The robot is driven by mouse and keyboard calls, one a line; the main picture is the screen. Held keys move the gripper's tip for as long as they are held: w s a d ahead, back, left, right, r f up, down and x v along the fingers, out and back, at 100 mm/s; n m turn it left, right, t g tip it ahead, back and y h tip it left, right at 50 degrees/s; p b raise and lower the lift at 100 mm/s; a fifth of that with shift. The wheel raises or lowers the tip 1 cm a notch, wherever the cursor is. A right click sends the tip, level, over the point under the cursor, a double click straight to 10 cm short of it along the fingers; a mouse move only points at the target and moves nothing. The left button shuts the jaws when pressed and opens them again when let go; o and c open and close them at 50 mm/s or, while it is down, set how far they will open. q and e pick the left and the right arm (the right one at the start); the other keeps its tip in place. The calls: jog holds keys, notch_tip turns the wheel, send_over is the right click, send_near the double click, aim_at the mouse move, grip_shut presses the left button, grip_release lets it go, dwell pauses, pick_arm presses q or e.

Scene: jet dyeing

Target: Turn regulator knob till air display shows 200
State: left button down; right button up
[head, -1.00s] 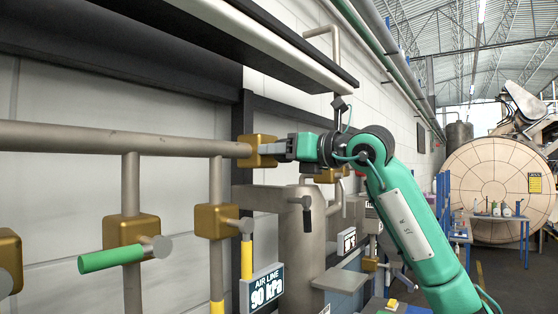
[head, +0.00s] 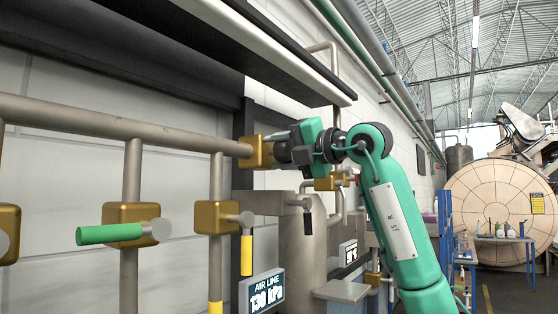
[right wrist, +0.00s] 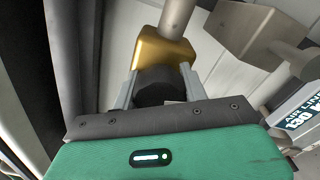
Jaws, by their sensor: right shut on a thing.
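The regulator is a brass block (head: 256,152) on the end of the grey horizontal pipe; it also shows in the right wrist view (right wrist: 165,52). Its dark round knob (right wrist: 158,86) sits between the two fingers of my right gripper (head: 284,152), which is shut on it. In the head view the gripper mostly hides the knob. The air line display (head: 262,292) is low in the head view and reads 130 kPa. It is partly cut off at the right edge of the wrist view (right wrist: 302,118). My left gripper is not in view.
A green-handled valve (head: 110,234) and a yellow-handled valve (head: 246,255) stand left of the gripper, below the pipe (head: 120,122). A black-handled valve (head: 307,222) is below the gripper. A dark overhead beam (head: 150,55) runs above. A second display (head: 350,252) is further back.

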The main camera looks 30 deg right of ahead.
jog(key=m+b, duration=0.2)
jog(key=m, duration=0.3)
jog(key=shift+m+b, duration=0.3)
jog(key=shift+r+m+b, duration=0.1)
jog(key=shift+m+b, duration=0.8)
jog(key=shift+m, duration=1.1)
jog(key=o, duration=1)
jog(key=shift+w, duration=0.1)
jog(key=b+v, duration=0.5)
jog(key=v, duration=0.9)
jog(key=shift+w, duration=0.15)
